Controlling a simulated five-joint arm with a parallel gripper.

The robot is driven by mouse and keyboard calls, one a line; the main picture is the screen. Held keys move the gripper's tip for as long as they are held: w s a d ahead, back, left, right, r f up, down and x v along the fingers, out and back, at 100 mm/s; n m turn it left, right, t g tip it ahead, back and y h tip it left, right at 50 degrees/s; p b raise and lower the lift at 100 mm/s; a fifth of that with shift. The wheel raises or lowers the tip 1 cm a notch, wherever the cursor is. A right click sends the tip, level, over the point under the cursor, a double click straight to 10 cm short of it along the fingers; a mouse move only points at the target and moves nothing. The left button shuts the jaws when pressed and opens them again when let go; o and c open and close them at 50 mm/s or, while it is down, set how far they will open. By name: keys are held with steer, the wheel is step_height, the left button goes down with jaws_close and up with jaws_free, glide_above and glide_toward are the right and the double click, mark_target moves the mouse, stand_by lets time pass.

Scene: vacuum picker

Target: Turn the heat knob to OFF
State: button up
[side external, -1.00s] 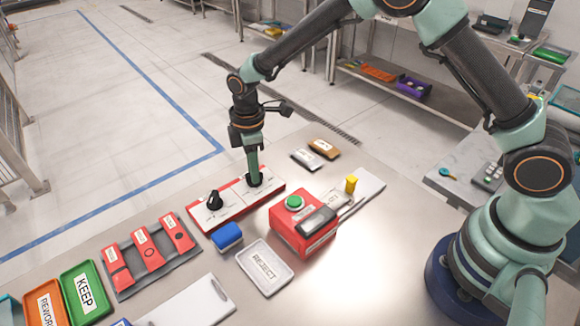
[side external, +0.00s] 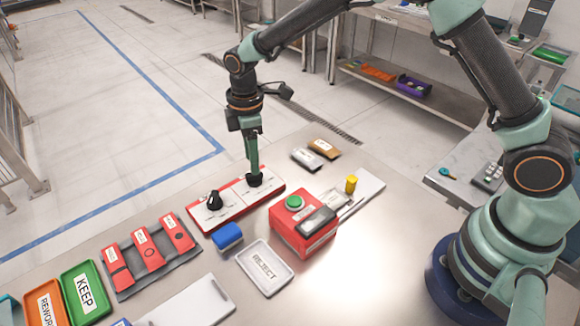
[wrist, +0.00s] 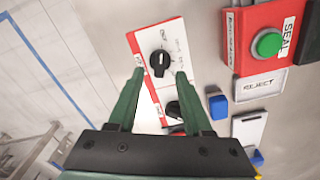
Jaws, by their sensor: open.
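A red-edged panel with a white face (side external: 235,202) carries two black knobs, and it also shows in the wrist view (wrist: 149,96). One knob (side external: 254,181) sits at the panel's far right end, just below my gripper (side external: 254,171). The other knob (side external: 214,201) stands toward the left end. In the wrist view, my open gripper (wrist: 158,73) has one finger on each side of a black knob (wrist: 160,63), with gaps visible. The second knob (wrist: 174,109) lies between the fingers lower down. The print around the knobs is too small to read surely.
A red box with a green button (side external: 294,202) stands right of the panel. A blue block (side external: 227,236) and a REJECT tray (side external: 282,283) lie in front. A dark tray with red items (side external: 190,257) is at left. Grey and brown pieces (side external: 324,148) lie behind.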

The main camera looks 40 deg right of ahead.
step_height(320, 180, up, 8)
steer(key=shift+r, duration=0.2)
stand_by(0.3)
steer(key=s+d+r+m+t, duration=0.2)
steer(key=s+d+r+m, duration=0.3)
steer(key=s, duration=0.4)
steer(key=s+d+r+m+t, duration=0.3)
steer(key=s+d+r+m, duration=0.1)
steer(key=s+d+m, duration=0.4)
steer(key=shift+s+d+r+m+t, duration=0.3)
steer(key=shift+s+d+r, duration=0.1)
steer(key=shift+d, duration=0.85)
